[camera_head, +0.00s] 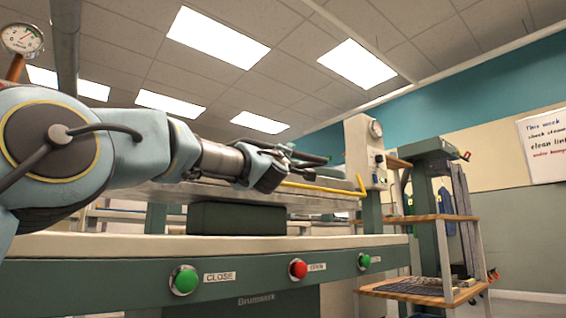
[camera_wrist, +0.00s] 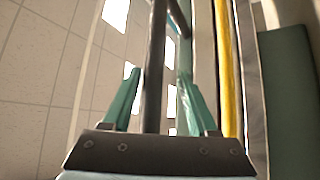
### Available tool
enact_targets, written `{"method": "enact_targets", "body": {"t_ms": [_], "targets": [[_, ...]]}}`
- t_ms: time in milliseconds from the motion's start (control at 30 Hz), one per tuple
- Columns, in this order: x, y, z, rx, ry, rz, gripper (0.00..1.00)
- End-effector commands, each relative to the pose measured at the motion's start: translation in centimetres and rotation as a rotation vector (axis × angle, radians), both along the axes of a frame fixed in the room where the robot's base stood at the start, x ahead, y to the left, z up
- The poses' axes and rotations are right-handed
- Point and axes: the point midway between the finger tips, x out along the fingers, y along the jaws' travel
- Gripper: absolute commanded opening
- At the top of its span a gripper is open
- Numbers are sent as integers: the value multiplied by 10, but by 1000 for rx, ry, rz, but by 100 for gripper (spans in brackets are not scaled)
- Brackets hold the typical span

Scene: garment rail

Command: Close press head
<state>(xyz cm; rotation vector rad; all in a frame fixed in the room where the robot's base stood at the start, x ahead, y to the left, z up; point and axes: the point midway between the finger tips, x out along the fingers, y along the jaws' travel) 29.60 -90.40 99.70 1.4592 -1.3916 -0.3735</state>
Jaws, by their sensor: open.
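The garment press (camera_head: 130,246) fills the lower head view, with a green CLOSE button (camera_head: 184,280), a red OPEN button (camera_head: 298,268) and another green button (camera_head: 364,261) on its front panel. A flat grey slab with a yellow bar (camera_head: 325,188) along its front edge, seemingly the press head, lies above a dark green block. The yellow bar also shows in the wrist view (camera_wrist: 228,70), right of the fingers. My gripper (camera_head: 288,160) is above the slab. In the wrist view its teal fingers (camera_wrist: 158,82) are apart, with a dark bar between them in the picture; contact cannot be told.
A white control post (camera_head: 358,150) stands at the slab's right end. Beyond it is a shelf trolley (camera_head: 440,218) with wooden shelves. A pressure gauge (camera_head: 22,38) is at the upper left. My arm covers the press's left part. Floor shows at the lower right.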

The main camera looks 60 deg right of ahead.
Motion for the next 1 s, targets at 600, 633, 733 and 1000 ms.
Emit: {"method": "enact_targets", "body": {"t_ms": [600, 633, 733, 1000], "targets": [[-24, 76, -37, 3, -1, 0, 59], [-25, 78, -38, 3, -1, 0, 59], [-26, 82, -42, 4, 0, -1, 59], [-27, 85, -43, 3, 0, -1, 59]]}}
